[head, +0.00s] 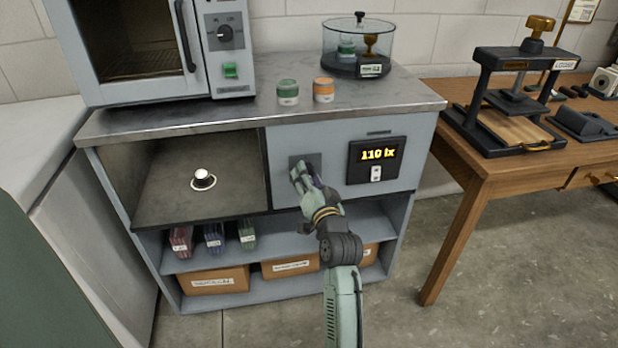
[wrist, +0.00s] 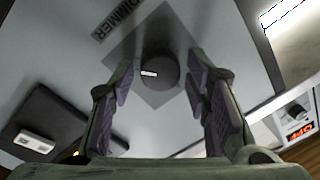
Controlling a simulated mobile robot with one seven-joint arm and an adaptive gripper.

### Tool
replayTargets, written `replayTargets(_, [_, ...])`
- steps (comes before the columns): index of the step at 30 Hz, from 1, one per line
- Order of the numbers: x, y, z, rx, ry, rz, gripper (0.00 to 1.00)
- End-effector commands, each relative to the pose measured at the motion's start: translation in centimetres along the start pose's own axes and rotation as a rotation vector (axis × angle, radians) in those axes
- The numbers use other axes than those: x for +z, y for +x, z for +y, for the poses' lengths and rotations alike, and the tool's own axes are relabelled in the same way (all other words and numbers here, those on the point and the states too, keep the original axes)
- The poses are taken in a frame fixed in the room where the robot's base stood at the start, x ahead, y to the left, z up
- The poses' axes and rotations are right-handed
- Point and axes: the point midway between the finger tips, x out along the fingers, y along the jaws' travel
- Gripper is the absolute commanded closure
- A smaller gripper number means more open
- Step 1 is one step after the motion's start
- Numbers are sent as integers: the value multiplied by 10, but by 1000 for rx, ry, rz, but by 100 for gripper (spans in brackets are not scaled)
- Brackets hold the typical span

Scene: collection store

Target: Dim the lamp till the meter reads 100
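The meter (head: 376,158) on the right of the cabinet front reads 110 lx in yellow digits. The dimmer knob (wrist: 158,70) is a dark round knob with a white pointer line, on a dark square plate beside the word DIMMER in the wrist view. In the head view my gripper hides the knob. My gripper (head: 301,172) is in front of the plate; in the wrist view its fingers (wrist: 158,90) are apart, one on each side of the knob, with gaps visible. A small white lamp (head: 203,179) stands in the open compartment to the left.
An oven (head: 160,50), a green jar (head: 288,92), an orange jar (head: 323,90) and a glass case (head: 358,45) stand on the cabinet top. A wooden table (head: 470,168) with a press (head: 515,95) is at the right. Boxes (head: 207,281) fill the lower shelf.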

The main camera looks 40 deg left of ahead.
Motion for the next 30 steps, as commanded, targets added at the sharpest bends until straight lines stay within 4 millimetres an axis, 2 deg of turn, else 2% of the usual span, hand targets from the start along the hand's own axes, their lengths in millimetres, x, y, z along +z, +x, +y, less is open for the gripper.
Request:
replayTargets(2, [0, 0, 0, 0, 0, 0, 64])
replayTargets(16, [0, 0, 0, 0, 0, 0, 96])
replayTargets(19, [0, 0, 1, 0, -15, 0, 97])
replayTargets(25, [1, 0, 1, 8, -172, -8, 97])
replayTargets(30, [0, 0, 0, 9, -194, -11, 97])
